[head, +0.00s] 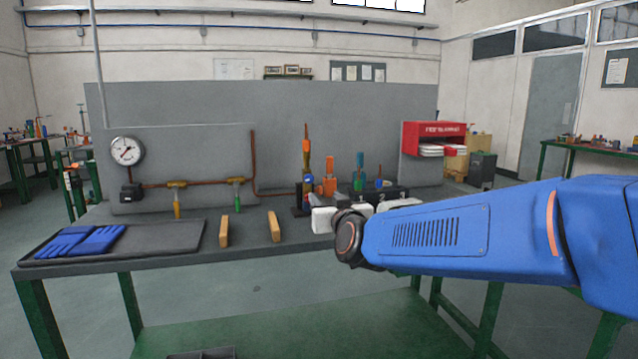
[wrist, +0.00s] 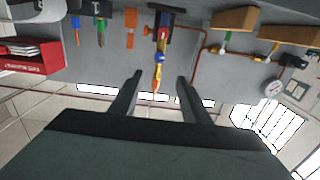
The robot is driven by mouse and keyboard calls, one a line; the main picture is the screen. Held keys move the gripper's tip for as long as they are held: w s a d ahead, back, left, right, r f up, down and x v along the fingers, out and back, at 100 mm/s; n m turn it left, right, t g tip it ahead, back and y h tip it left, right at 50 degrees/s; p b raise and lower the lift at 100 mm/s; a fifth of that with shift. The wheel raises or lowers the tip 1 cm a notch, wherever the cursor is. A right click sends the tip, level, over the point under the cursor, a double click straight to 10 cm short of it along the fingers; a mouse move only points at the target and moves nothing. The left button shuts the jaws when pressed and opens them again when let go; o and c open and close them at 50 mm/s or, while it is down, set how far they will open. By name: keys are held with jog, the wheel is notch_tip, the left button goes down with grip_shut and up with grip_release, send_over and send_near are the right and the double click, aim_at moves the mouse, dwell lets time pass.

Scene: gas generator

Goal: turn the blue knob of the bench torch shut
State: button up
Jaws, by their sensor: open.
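The bench torch (head: 306,150) stands on the workbench in the head view, with an orange upper part and a dark base. A blue part that looks like its knob (head: 308,178) shows low on it, small and hard to make out. In the wrist view, which is upside down, the torch (wrist: 157,72) points down the picture between my fingers. Blue (wrist: 161,43) shows on its body beside yellow parts. My gripper (wrist: 158,79) is open, with a finger on either side of the torch's line and no visible contact.
A gauge (head: 127,151) and copper pipe with yellow and green-handled valves stand at the left. Blue gloves (head: 82,242) lie on a dark tray (head: 170,238). Orange and green tools (head: 329,178) stand right of the torch. A red box (head: 434,137) hangs farther right.

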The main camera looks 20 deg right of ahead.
aim_at(310, 180)
jog(key=w, duration=1.7)
jog(key=shift+w, duration=0.2)
jog(key=c, duration=1)
